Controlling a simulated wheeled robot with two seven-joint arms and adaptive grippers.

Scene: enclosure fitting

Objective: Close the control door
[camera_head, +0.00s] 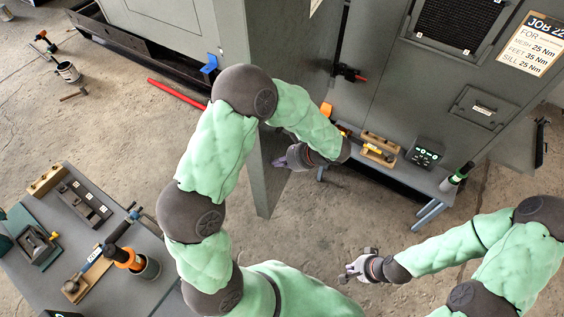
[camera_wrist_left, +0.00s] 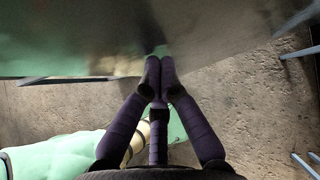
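The control door appears to be the tall grey panel (camera_head: 292,75) that stands open from the cabinet, its lower corner reaching down over the floor in the head view. In the left wrist view its grey face (camera_wrist_left: 85,35) fills the top. My left gripper (camera_head: 283,160) is at the door's right-hand face, low down. In the wrist view its fingertips (camera_wrist_left: 160,68) are together with nothing between them, close to the door face; I cannot tell whether they touch it. My right gripper (camera_head: 349,272) hangs over open floor, away from the door; its finger opening is too small to judge.
A grey bench (camera_head: 440,187) with tools and a small dark box (camera_head: 426,152) stands at the cabinet's foot. A tool table (camera_head: 105,285) is at lower left. A red bar (camera_head: 177,93) lies on the floor left of the door.

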